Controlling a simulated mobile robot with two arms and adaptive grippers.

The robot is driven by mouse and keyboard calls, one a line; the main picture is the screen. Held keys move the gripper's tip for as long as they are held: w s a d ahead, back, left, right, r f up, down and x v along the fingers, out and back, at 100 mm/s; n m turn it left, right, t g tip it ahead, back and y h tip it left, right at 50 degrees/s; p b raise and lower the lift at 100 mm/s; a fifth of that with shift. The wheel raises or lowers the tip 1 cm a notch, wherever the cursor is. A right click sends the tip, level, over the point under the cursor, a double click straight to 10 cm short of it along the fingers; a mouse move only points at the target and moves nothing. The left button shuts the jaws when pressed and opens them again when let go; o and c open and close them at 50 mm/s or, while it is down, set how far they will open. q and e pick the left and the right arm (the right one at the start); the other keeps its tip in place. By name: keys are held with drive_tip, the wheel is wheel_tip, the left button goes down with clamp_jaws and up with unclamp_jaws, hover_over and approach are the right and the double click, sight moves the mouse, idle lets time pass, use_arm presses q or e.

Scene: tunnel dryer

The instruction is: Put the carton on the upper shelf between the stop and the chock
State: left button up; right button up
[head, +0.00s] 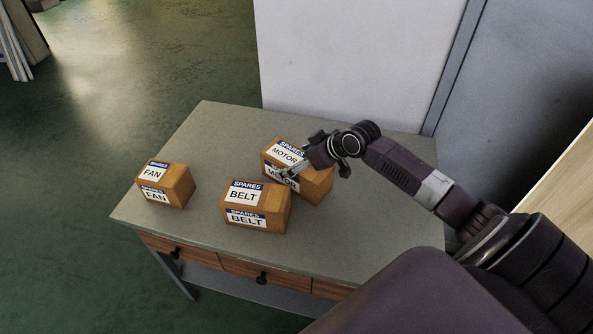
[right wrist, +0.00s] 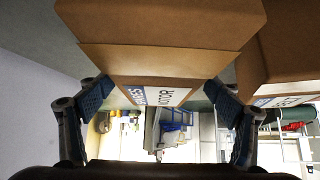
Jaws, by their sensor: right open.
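Three brown cartons with blue and white SPARES labels stand on a grey table (head: 195,215). The MOTOR carton (head: 317,187) is at the back right, the BELT carton (head: 257,208) in the front middle, the FAN carton (head: 166,183) at the left. My right gripper (head: 303,162) is open at the MOTOR carton and partly covers it. In the right wrist view, the MOTOR carton (right wrist: 170,35) lies between and ahead of the open fingers (right wrist: 162,95); I cannot tell whether they touch it. The upper shelf, stop, chock and my left gripper are not in view.
The BELT carton stands close beside the MOTOR carton; part of a carton (right wrist: 280,55) shows at the right in the right wrist view. A white panel (head: 350,60) rises behind the table. The table front has wooden drawers (head: 262,275) with dark knobs.

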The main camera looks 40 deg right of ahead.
drive_tip(key=p+x, duration=0.1)
drive_tip(key=x, duration=0.3)
drive_tip(key=shift+d, duration=0.15)
drive_tip(key=shift+w+f, duration=0.4)
drive_tip(key=shift+f, duration=0.05)
drive_tip(key=c, duration=2)
drive_tip(key=shift+w+r, duration=0.1)
drive_tip(key=shift+r, duration=0.15)
drive_tip(key=shift+c, duration=0.8)
drive_tip(key=shift+r, duration=0.15)
